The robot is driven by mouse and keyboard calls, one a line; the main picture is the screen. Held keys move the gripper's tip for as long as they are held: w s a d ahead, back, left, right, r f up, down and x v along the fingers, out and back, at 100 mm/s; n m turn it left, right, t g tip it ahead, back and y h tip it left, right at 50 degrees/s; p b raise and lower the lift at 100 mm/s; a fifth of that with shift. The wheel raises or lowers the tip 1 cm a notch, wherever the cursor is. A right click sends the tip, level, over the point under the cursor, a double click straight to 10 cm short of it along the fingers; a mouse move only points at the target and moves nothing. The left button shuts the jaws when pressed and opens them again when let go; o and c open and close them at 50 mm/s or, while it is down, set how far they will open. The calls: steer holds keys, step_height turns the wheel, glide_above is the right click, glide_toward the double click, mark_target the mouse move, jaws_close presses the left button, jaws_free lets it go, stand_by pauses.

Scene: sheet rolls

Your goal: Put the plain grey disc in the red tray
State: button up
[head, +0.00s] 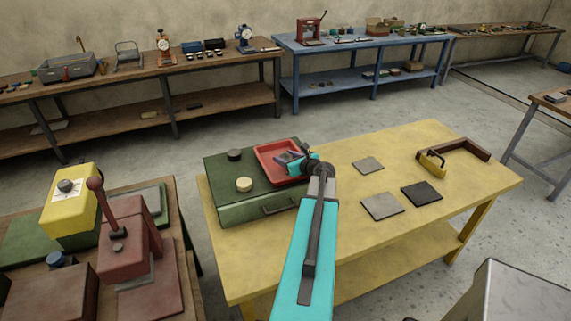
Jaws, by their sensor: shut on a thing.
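The red tray (263,150) lies on top of the green case, at its back right. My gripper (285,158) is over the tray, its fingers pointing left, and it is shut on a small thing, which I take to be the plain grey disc. The fingers and wrist largely hide it, and no grey disc shows elsewhere. I cannot tell whether it touches the tray floor. A black disc (234,154) and a cream disc (244,185) lie on the case to the left of the tray.
The green case (262,208) stands on the left of the yellow table (330,225). Two grey plates (382,206) (368,165) and a black plate (421,193) lie flat to the right. A brown angle piece with a yellow part (432,163) is at the right end.

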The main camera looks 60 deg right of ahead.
steer(key=shift+f, duration=0.1)
step_height(320, 180, down, 3)
steer(key=shift+s+d+r+b, duration=0.1)
steer(key=shift+s+r+b, duration=0.05)
steer(key=shift+b, duration=0.9)
steer(key=shift+f, duration=0.25)
steer(key=shift+w, duration=0.2)
steer(key=shift+a, duration=0.2)
steer(key=shift+f, duration=0.2)
steer(key=o, duration=1.2)
steer(key=shift+d, duration=0.1)
steer(key=shift+c, duration=0.2)
steer(key=shift+s+r, duration=0.1)
steer(key=shift+r, duration=0.1)
